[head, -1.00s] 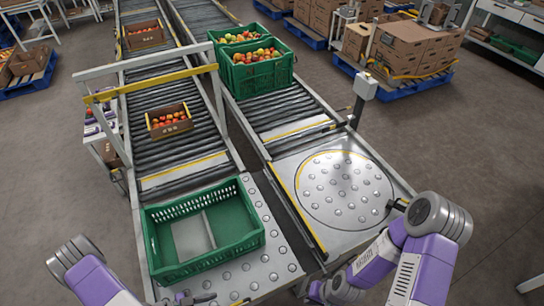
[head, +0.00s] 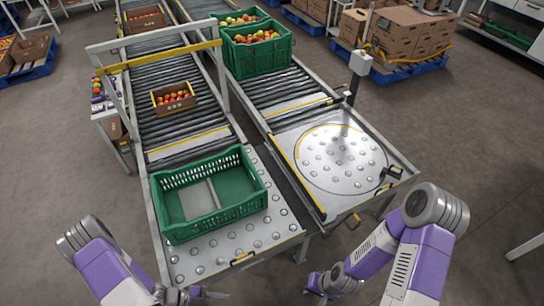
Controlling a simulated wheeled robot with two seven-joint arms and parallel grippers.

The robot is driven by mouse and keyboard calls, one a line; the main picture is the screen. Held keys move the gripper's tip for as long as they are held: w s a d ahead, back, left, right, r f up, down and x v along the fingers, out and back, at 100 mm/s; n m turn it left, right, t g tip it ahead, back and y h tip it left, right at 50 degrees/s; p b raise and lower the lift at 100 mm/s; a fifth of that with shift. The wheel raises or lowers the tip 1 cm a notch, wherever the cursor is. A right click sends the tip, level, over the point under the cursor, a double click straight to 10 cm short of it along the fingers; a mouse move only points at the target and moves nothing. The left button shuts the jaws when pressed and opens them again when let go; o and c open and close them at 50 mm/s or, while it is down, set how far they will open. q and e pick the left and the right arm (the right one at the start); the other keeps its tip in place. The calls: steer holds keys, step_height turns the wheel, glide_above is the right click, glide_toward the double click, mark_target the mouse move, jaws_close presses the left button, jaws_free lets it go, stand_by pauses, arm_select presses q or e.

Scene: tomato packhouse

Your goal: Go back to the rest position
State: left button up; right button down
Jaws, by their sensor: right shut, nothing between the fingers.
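My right gripper (head: 316,284) is low in the head view, in front of the conveyor ends, with its fingers shut and empty. My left gripper (head: 205,293) is at the bottom edge, mostly cut off and dark, so its jaw opening cannot be made out. Both purple and grey arms are bent at the sides of the picture. The grippers are apart from the green crate (head: 218,224), which stands on the left ball-transfer table (head: 262,238) and looks empty, with a pale panel on its floor.
The right ball table with a round turntable (head: 343,160) is bare. Green crates of tomatoes (head: 257,54) stand on the right conveyor, and a cardboard box of tomatoes (head: 173,98) on the left one. Pallets with cartons (head: 405,45) stand behind right.

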arm_select(q)
steer(key=s+d+f+m+g+y+b, duration=0.1)
steer(key=d+f+m+g+y+b, duration=0.15)
steer(key=m, duration=1.15)
steer(key=s+d+f+m+g+y+b, duration=0.15)
steer(key=f+m+g+y, duration=0.25)
steer(key=m, duration=1)
steer(key=w+d+m+t+y+b, duration=0.1)
steer(key=w+m, duration=0.3)
steer(key=m, duration=0.7)
steer(key=w+d+m+t+y+b, duration=0.1)
steer(key=w+d+m+t+b, duration=0.2)
steer(key=m, duration=0.8)
steer(key=shift+w+d+f+t, duration=0.3)
steer(key=shift+w+d+t, duration=0.25)
steer(key=shift+w, duration=0.25)
